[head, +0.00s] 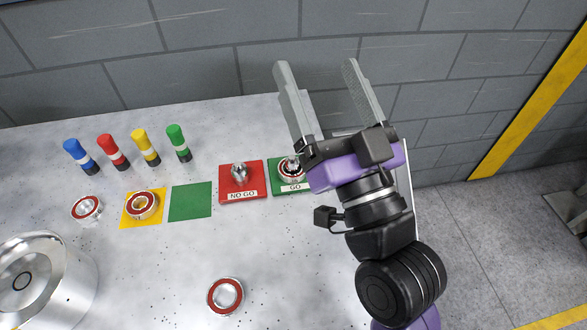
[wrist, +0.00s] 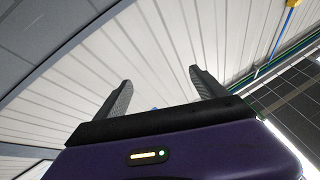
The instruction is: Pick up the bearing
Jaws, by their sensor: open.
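Several silver bearings with red ring seals are in the head view. One bearing (head: 225,296) lies alone on the bare table at the front. Another bearing (head: 87,209) lies at the left, and a third bearing (head: 141,205) with a brass-coloured centre sits on a yellow square (head: 127,222). A red-ringed bearing (head: 290,176) appears to sit around the post on the green GO plate (head: 277,187), close beside my gripper in the picture. My gripper (head: 316,64) is open and empty, raised with its fingers pointing towards the wall. The wrist view shows the spread fingers (wrist: 160,78) and no bearing.
A red NO GO plate (head: 229,190) with a metal post stands left of the GO plate. Left of it is an empty green square (head: 190,202). Blue, red, yellow and green markers (head: 179,143) stand behind. A large metal cylinder (head: 60,285) stands front left. A block wall (head: 200,50) backs the table.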

